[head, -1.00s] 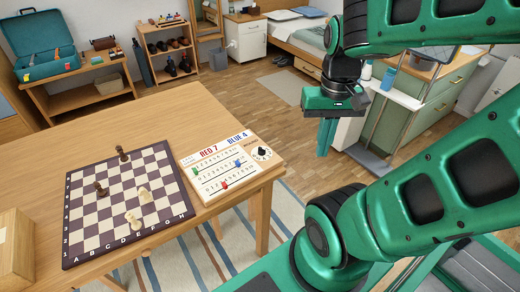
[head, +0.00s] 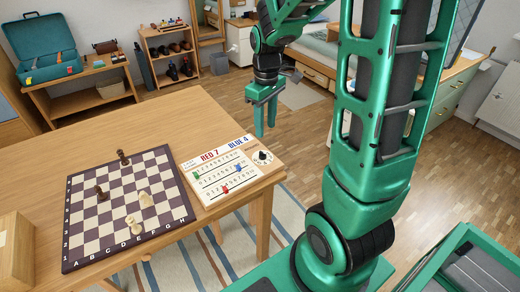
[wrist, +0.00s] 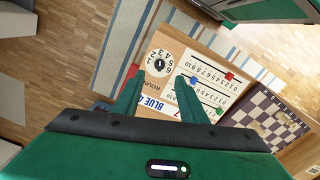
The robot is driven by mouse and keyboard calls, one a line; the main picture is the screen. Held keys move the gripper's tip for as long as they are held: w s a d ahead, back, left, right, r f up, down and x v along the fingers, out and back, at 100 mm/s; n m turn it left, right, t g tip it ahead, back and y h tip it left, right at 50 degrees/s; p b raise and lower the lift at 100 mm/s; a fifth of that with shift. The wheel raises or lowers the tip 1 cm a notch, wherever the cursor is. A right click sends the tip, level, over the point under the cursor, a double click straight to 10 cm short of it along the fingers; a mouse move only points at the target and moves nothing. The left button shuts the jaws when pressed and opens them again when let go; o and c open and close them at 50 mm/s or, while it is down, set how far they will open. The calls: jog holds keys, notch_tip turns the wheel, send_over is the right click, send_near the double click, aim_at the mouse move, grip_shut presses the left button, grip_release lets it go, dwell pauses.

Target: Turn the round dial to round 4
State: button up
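The round dial (head: 263,157) is white with a black knob and sits at the right end of a white scoreboard (head: 206,157) marked RED 7 and BLUE 4. In the wrist view the dial (wrist: 159,64) shows numbers around its knob, beside the word ROUND. I cannot read surely which number the knob points to. My gripper (head: 265,131) hangs fingers-down above and beyond the dial, apart from it. In the wrist view my gripper (wrist: 158,80) has its fingers apart with nothing held, and the dial appears between and just past the tips.
The scoreboard has green (head: 197,175), blue (head: 239,168) and red (head: 225,189) sliders. A chessboard (head: 112,210) with several pieces lies to its left. A wooden box (head: 14,246) stands at the table's left. The table (head: 165,110) is bare behind the boards.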

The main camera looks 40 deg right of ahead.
aim_at(263, 155)
jog(key=shift+n, duration=0.3)
jog(key=f, duration=0.7)
jog(key=w+f, duration=0.1)
jog(key=f, duration=0.3)
jog(key=shift+w+a+f, duration=0.1)
jog(key=shift+a+f, duration=0.1)
jog(key=shift+f, duration=0.05)
grip_shut()
